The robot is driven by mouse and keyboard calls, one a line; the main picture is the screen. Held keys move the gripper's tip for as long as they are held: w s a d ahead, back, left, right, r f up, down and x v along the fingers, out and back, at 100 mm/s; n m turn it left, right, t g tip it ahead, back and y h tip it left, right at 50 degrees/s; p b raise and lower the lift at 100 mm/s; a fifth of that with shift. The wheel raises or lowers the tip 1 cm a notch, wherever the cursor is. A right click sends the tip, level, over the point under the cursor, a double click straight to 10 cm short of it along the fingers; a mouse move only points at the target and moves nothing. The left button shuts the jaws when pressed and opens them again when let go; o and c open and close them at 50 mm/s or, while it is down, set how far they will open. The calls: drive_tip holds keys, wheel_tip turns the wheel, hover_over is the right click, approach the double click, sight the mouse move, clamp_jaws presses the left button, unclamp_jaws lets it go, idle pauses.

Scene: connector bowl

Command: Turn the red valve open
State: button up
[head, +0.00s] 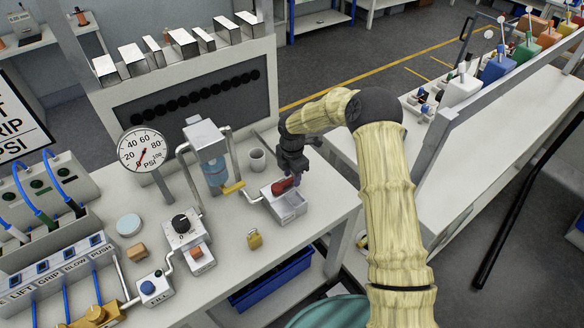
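The red valve (282,187) shows as a small red handle on top of a pale grey box (291,208) near the right end of the workbench. My gripper (292,178) is dark and points down over the box, right at the red handle. One finger shows at the handle's right side. I cannot tell whether the fingers touch the handle or are closed on it. The gripper partly hides the far side of the handle and box. A yellow-handled pipe (234,187) runs to the box from the left.
A glass filter unit (214,172) and a grey cup (257,159) stand close to the left of the gripper. Bare bench (325,205) lies right of the box.

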sight(292, 178)
wheel_tip(292, 178, up, 17)
drive_tip(key=b, duration=0.3)
drive_tip(key=shift+r, duration=0.2)
idle(0.4)
drive_tip(key=s+d+m+t, duration=0.1)
drive_tip(key=s+d+m, duration=0.7)
drive_tip(key=s+m, duration=0.4)
drive_tip(key=s+d+f+m+t, duration=0.1)
drive_tip(key=s+d+m, duration=0.7)
drive_tip(key=s+m, duration=0.5)
drive_tip(key=shift+s+d+f+t, duration=0.25)
drive_tip(key=shift+s+f+t, duration=0.05)
drive_tip(key=shift+s, duration=0.65)
